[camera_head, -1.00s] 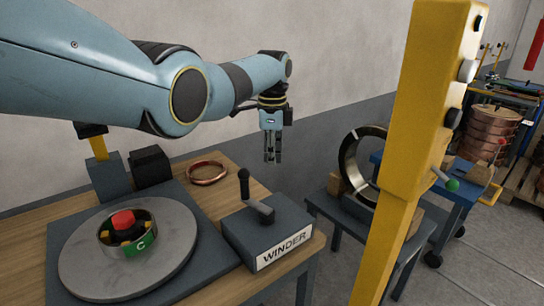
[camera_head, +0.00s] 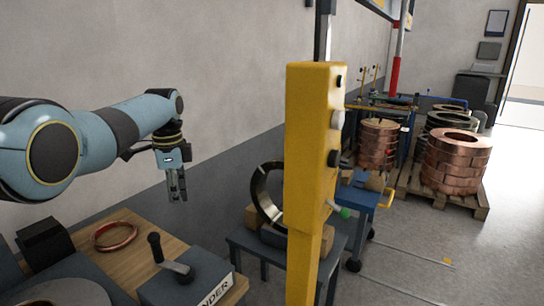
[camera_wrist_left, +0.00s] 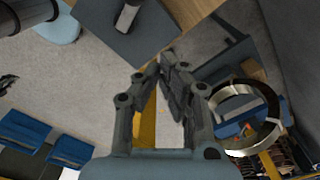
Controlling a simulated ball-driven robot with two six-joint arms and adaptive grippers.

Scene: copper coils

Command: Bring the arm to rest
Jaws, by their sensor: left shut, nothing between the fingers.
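My left arm (camera_head: 110,130) comes in from the left in the head view, light blue, with its gripper (camera_head: 177,190) hanging down above the right edge of the wooden bench. The gripper is shut and empty, clear of everything. In the left wrist view its two fingers (camera_wrist_left: 160,75) meet near the middle, with floor and the yellow post (camera_wrist_left: 146,125) beyond them. My right gripper is not in view.
The winder box (camera_head: 185,280) and a copper ring (camera_head: 117,236) are on the bench. A yellow post (camera_head: 313,150) stands right of the gripper. A steel ring (camera_head: 262,195) stands on a small table behind. Copper coils (camera_head: 455,160) sit on a pallet far right.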

